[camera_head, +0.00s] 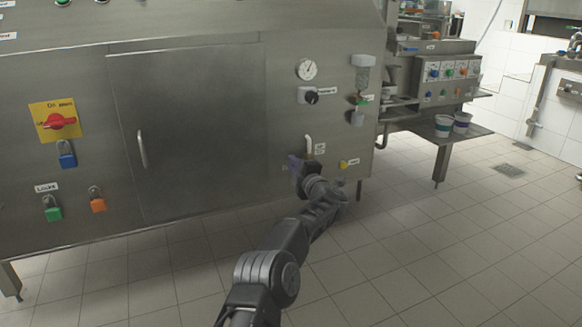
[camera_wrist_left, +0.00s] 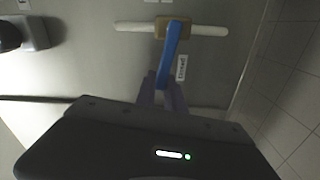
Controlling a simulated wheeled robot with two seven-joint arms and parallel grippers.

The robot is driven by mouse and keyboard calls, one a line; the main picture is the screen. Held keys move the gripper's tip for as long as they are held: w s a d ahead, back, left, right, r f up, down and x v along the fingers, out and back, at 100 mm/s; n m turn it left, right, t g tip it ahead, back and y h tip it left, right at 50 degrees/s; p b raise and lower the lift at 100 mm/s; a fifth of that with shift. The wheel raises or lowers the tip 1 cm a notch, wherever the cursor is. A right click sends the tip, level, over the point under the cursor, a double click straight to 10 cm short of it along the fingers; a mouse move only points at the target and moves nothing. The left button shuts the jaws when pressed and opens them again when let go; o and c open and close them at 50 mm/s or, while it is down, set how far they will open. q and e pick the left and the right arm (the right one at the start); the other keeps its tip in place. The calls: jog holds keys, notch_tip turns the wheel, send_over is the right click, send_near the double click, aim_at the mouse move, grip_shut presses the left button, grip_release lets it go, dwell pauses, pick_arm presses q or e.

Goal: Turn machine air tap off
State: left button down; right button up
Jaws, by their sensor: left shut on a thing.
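The air tap has a blue lever (camera_wrist_left: 172,50) on a brass body (camera_wrist_left: 163,27), set in a white pipe (camera_wrist_left: 183,29) on the steel machine front. In the left wrist view the lever points away from the pipe, roughly across it and slightly tilted. My left gripper (camera_wrist_left: 163,92) is shut on the free end of the lever. In the head view my left gripper (camera_head: 293,163) is against the machine's lower right front, just beside the white pipe (camera_head: 308,145). The lever is mostly hidden there by the gripper and wrist.
A gauge (camera_head: 306,69) and a black knob (camera_head: 312,97) sit above the tap; a yellow knob (camera_head: 343,164) is at its right. A red switch (camera_head: 58,122) and padlocks are at the left. A side table (camera_head: 450,135) holds two cups. The tiled floor in front is clear.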

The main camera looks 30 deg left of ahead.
pick_arm(q)
jog(key=shift+f+n+b, duration=0.8)
jog(key=shift+n+b, duration=0.05)
jog(key=shift+n, duration=0.15)
jog(key=c, duration=1.4)
grip_release()
jog(key=shift+c, duration=0.2)
jog(key=shift+s+r, duration=0.1)
jog(key=p+v, duration=0.1)
jog(key=v, duration=0.6)
jog(key=shift+s+d+p, duration=0.2)
jog(key=shift+d+p, duration=0.1)
jog(key=shift+p, duration=0.1)
